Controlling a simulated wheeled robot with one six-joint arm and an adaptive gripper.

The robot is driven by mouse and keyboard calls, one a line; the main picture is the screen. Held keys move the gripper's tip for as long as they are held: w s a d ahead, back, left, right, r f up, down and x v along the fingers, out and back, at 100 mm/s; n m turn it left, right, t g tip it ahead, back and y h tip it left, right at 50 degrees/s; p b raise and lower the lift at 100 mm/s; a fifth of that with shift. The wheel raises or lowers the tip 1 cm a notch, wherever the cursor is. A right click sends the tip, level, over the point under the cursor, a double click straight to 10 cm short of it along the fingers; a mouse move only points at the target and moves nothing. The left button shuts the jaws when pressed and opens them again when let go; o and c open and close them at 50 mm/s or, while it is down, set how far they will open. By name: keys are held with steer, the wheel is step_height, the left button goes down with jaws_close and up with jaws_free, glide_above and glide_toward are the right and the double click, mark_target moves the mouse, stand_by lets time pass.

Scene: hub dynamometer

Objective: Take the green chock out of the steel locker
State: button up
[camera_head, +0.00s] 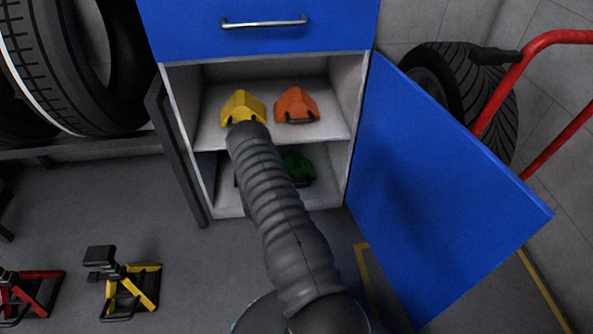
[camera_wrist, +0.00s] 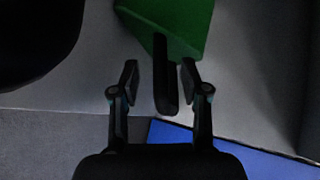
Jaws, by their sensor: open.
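The green chock (camera_head: 298,168) sits on the lower shelf of the steel locker (camera_head: 182,120), partly hidden behind my arm in the head view. In the wrist view the green chock (camera_wrist: 188,22) is at the top, with its black handle (camera_wrist: 165,78) pointing toward me. My gripper (camera_wrist: 160,72) is open, with one finger on each side of the handle. I see a gap on the left side; the right finger is close to the handle, and I cannot tell whether it touches. My gripper is hidden in the head view. The locker's blue door (camera_head: 440,200) stands open to the right.
A yellow chock (camera_head: 243,104) and an orange chock (camera_head: 296,104) sit on the upper shelf. A dark rounded object (camera_wrist: 35,40) fills the wrist view's upper left. A tyre rack stands left, jack stands (camera_head: 130,285) lie on the floor, and a red hand truck (camera_head: 510,85) stands right.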

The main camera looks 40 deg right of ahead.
steer(key=shift+x, duration=0.9)
jaws_close()
steer(key=shift+r, duration=0.15)
